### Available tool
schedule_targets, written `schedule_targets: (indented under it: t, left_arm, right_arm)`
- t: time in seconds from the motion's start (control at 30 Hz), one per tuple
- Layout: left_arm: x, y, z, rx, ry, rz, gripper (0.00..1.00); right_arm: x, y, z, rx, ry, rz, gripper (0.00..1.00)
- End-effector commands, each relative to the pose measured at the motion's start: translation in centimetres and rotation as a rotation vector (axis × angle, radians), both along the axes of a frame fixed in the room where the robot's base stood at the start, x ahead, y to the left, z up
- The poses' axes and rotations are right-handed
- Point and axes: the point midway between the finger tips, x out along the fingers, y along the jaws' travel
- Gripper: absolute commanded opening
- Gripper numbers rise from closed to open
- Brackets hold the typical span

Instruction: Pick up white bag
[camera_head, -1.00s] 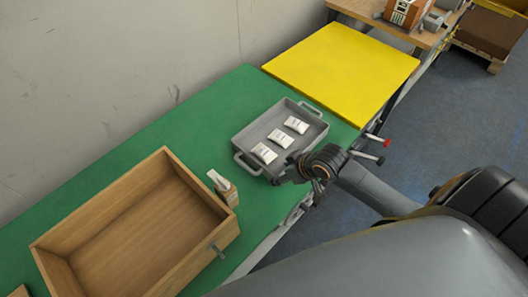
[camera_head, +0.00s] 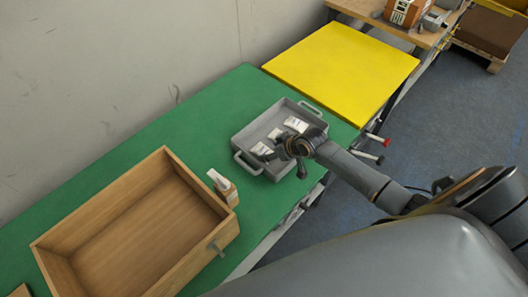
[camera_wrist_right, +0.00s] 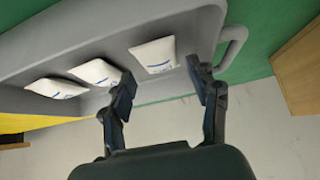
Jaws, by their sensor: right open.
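Three white bags lie in a row in a grey tray (camera_head: 240,141). The left one (camera_head: 261,149) is partly behind my right gripper in the head view and shows whole in the wrist view (camera_wrist_right: 154,55). My right gripper (camera_head: 281,153) is over the tray's near side, open and empty. In the wrist view its fingers (camera_wrist_right: 164,85) stand apart, with the left bag ahead between them. My left gripper is not in view.
A wooden box (camera_head: 105,202) stands left of the tray on the green table top (camera_head: 120,150), with a white-and-brown scanner-like object (camera_head: 222,185) at its corner. A yellow surface (camera_head: 340,68) lies beyond the tray. The tray has raised walls and handles.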

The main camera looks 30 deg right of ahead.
Motion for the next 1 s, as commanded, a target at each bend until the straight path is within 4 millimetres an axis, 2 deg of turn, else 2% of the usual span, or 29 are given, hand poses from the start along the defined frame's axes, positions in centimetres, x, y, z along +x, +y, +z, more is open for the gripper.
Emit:
schedule_targets:
  t: [0.27, 0.57, 0.6, 0.63, 0.8, 1.0]
  left_arm:
    - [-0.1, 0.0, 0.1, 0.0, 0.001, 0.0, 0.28]
    - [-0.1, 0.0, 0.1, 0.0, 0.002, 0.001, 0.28]
    - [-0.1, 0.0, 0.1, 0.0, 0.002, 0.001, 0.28]
    - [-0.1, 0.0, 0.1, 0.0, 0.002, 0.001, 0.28]
    - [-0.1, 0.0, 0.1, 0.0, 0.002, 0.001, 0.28]
    - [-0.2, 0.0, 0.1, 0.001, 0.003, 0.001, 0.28]
  right_arm:
    - [2.2, 0.7, -2.6, 0.003, 0.001, 0.0, 0.6]
    - [2.5, 0.7, -3.1, 0.0, 0.001, 0.001, 0.6]
    - [2.5, 0.7, -3.1, 0.0, 0.001, 0.001, 0.58]
    - [2.5, 0.7, -3.1, 0.0, 0.001, 0.001, 0.52]
    - [2.5, 0.7, -3.1, 0.0, 0.002, 0.001, 0.18]
    - [2.5, 0.7, -3.1, 0.0, 0.001, 0.001, 0.17]
